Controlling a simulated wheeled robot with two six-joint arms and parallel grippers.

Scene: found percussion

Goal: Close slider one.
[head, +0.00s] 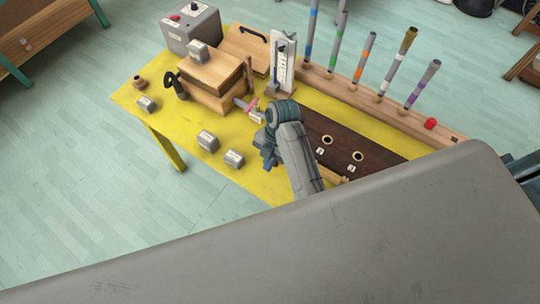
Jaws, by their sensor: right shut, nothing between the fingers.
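A dark wooden board (373,148) lies on the yellow table, with round light-rimmed holes and small numbered white tags beside them. My arm covers its left part, and I cannot make out which slider is slider one or whether it is open. My right gripper (250,108) is shut and empty at the end of the arm, left of the board and close to a wooden box. It is small in the picture, and I cannot tell whether it touches anything. My left gripper is not in view.
The yellow table (185,127) holds a wooden box (213,82), several grey blocks (207,140), a grey box with a red button (191,27) and an upright white scale (284,68). A wooden rack (340,83) of coloured tubes stands behind the board.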

